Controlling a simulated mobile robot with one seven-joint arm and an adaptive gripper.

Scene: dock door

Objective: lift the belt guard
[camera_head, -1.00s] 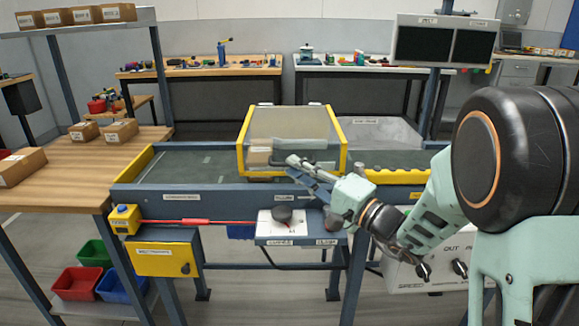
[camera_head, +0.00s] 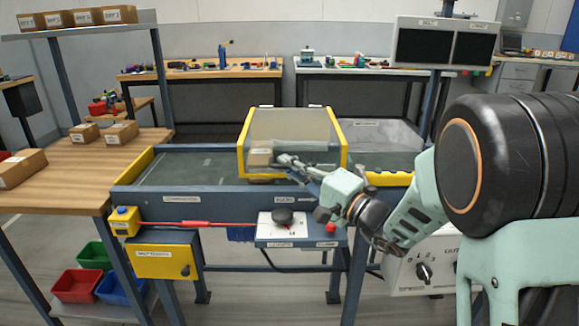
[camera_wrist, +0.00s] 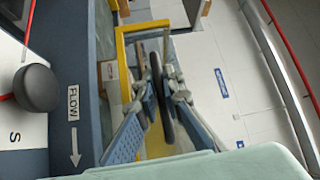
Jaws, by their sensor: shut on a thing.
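The belt guard (camera_head: 318,125) is a clear cover with a yellow frame, standing over the conveyor in the middle of the head view. A tan box shows through it. My gripper (camera_head: 286,160) is at the guard's front face, reaching in from the right. In the wrist view the gripper (camera_wrist: 157,85) has its fingers closed on both sides of a dark bar, the guard handle (camera_wrist: 164,110). The guard's yellow frame (camera_wrist: 121,65) shows behind the fingers. The guard looks down over the belt; any small gap beneath it cannot be told.
The conveyor's blue front rail (camera_head: 200,197) runs below the guard. A control panel with a black knob (camera_head: 283,217) and a red button (camera_head: 331,228) sits under it.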

